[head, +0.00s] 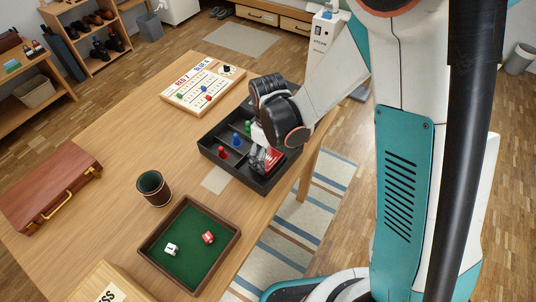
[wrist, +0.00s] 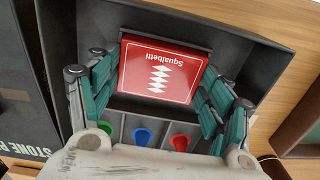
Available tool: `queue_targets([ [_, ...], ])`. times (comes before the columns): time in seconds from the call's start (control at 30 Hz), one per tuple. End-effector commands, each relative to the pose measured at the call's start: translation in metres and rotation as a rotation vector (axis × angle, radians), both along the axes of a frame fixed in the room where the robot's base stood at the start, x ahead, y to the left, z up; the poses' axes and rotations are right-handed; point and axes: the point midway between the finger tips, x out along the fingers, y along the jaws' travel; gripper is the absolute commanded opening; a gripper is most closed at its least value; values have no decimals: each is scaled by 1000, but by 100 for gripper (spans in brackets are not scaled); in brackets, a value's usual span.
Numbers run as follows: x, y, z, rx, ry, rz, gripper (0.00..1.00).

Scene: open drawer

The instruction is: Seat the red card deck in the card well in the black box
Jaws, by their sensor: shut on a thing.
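The red card deck (wrist: 160,74), with white lettering and a zigzag mark, is between the fingers of my gripper (wrist: 158,85), which is shut on it. In the head view my gripper (head: 264,158) is low inside the near right part of the black box (head: 217,167), and only a bit of red deck shows there. In the wrist view the deck lies over the card well (wrist: 165,42), roughly in line with its edges, and dark well shows along its upper edge. I cannot tell whether the deck rests on the well floor. The black box (wrist: 255,60) surrounds it.
Red (head: 222,153), blue (head: 236,141) and green (head: 248,128) pawns stand in narrow compartments beside the well. A green-lined dice tray (head: 190,275), a dice cup (head: 154,189) and a game board (head: 190,100) stand around the box.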

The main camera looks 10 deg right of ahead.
Motion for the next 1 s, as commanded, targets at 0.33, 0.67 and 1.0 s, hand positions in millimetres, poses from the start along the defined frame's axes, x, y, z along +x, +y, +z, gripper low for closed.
queue_targets([
  [0.33,0,0,-2,0,0,0,93],
  [0.67,0,0,-1,0,0,0,93],
  [1.0,0,0,58,0,0,0,93],
])
